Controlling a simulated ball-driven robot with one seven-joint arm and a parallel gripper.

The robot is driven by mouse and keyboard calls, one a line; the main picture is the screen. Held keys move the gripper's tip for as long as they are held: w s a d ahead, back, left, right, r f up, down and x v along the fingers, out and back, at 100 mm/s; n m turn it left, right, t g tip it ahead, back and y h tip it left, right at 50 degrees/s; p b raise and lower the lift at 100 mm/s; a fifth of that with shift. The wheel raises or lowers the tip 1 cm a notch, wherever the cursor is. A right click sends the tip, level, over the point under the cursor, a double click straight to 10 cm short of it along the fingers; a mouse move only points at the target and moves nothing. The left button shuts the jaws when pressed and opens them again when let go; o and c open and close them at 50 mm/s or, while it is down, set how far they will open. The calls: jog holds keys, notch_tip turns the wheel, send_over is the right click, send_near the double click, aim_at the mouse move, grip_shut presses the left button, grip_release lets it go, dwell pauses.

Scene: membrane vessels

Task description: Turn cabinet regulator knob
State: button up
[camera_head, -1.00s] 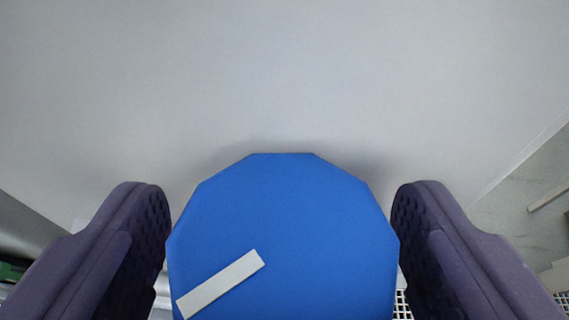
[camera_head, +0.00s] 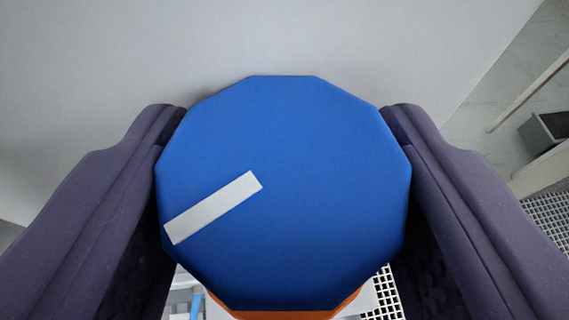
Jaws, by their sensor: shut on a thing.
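The regulator knob (camera_head: 300,170) is a large blue many-sided disc in the middle of the view, facing me. A white pointer bar (camera_head: 213,207) on its face runs from near the centre to the lower left edge. My gripper (camera_head: 284,185) has one dark purple finger on each side of the knob, shut on its left and right sides. The finger pads are partly hidden by the knob's rim. An orange part (camera_head: 290,313) shows just under the knob's lower edge.
A plain grey cabinet face (camera_head: 230,35) fills the background behind the knob. Its edge runs down at the right, with floor beyond. A white grid (camera_head: 550,215) lies at the lower right. A dark box (camera_head: 545,132) stands at the far right.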

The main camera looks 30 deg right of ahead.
aim_at(268, 315)
jog(key=shift+m+h, duration=0.5)
jog(key=shift+h, duration=0.1)
jog(key=o, duration=1)
jog(key=shift+c, duration=0.2)
jog(key=shift+g, duration=0.3)
jog(key=v, duration=0.7)
jog(key=shift+s+a+r, duration=0.15)
jog(key=shift+s, duration=0.15)
